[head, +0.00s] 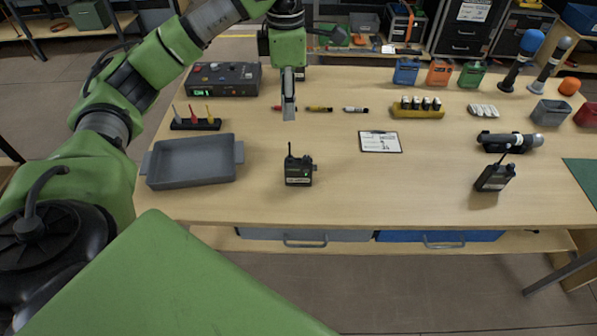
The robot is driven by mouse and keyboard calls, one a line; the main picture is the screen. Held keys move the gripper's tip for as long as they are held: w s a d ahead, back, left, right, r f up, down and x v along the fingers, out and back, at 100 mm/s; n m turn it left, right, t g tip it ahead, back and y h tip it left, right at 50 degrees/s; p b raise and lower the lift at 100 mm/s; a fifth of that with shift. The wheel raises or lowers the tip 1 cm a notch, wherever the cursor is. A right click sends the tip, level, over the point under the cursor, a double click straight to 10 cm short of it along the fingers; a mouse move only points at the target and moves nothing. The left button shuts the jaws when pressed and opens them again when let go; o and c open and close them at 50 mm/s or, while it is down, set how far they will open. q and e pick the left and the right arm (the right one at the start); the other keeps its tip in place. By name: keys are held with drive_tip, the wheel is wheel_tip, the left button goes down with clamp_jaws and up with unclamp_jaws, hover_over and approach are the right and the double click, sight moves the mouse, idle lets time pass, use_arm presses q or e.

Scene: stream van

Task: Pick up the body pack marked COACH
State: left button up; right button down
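A black body pack (298,170) with a short antenna stands on the table at front centre; a white label is on its front, too small to read. A second black body pack (495,177) stands tilted-looking at the front right; its marking is also not legible. I cannot tell which one is marked COACH. My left gripper (289,108) points down over the table, behind and above the centre pack and apart from it. Its fingers show edge-on as one narrow strip, so their opening is hidden. Nothing shows held in it. My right gripper is not in view.
A grey tray (193,182) lies left of the centre pack, a clipboard (380,142) to its right. Markers (319,109), a battery holder (417,112) and a control box (223,92) stand farther back. The front middle is clear.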

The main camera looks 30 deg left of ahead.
sight(289, 143)
use_arm(q)
wheel_tip(289, 143, down, 8)
drive_tip(key=shift+r+p, duration=0.2)
drive_tip(key=shift+p, duration=0.3)
wheel_tip(289, 143, down, 4)
drive_tip(key=shift+a+f+p, duration=0.1)
drive_tip(key=shift+p, duration=0.95)
drive_tip(key=shift+w+f, duration=0.1)
drive_tip(key=shift+f, duration=0.4)
clamp_jaws()
